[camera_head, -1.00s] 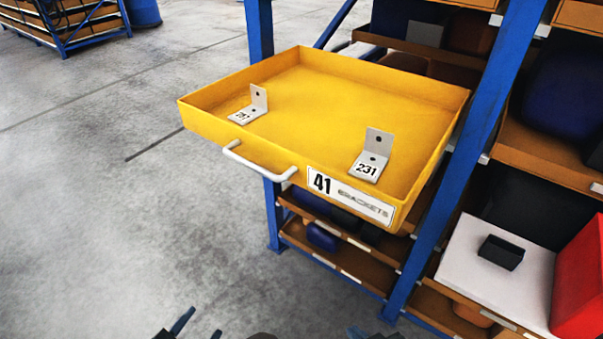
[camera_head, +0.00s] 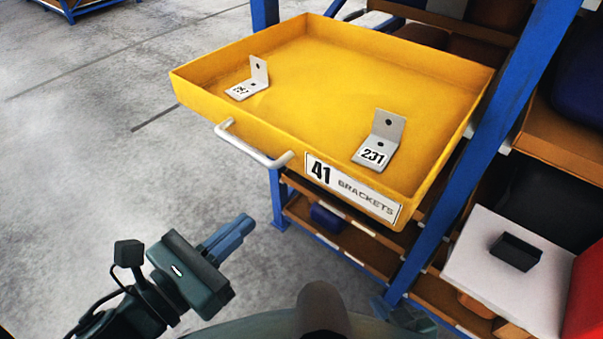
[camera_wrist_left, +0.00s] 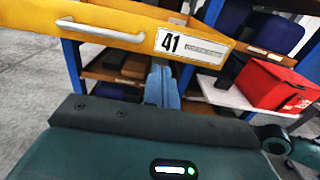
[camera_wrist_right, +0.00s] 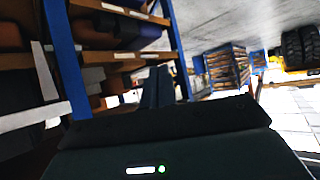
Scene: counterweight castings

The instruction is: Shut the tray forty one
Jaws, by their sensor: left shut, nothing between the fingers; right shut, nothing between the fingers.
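The yellow tray (camera_head: 330,75), labelled 41 BRACKETS (camera_head: 352,188), stands pulled out of the blue-framed rack. Its pale bar handle (camera_head: 250,148) is on the front wall, left of the label. Two grey angle brackets lie inside, one marked 231 (camera_head: 378,145) and one at the left (camera_head: 250,82). My left gripper (camera_head: 240,228) is shut and empty, below and in front of the handle, apart from the tray. In the left wrist view its fingers (camera_wrist_left: 162,80) point toward the rack below the tray front (camera_wrist_left: 205,45). My right gripper's fingers (camera_wrist_right: 158,85) are shut and empty in the right wrist view.
A blue rack post (camera_head: 485,150) stands right of the tray. Lower shelves (camera_head: 340,235) sit beneath it. A white surface with a small black box (camera_head: 515,251) and a red bin (camera_head: 585,285) are at the right. The floor at left is clear.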

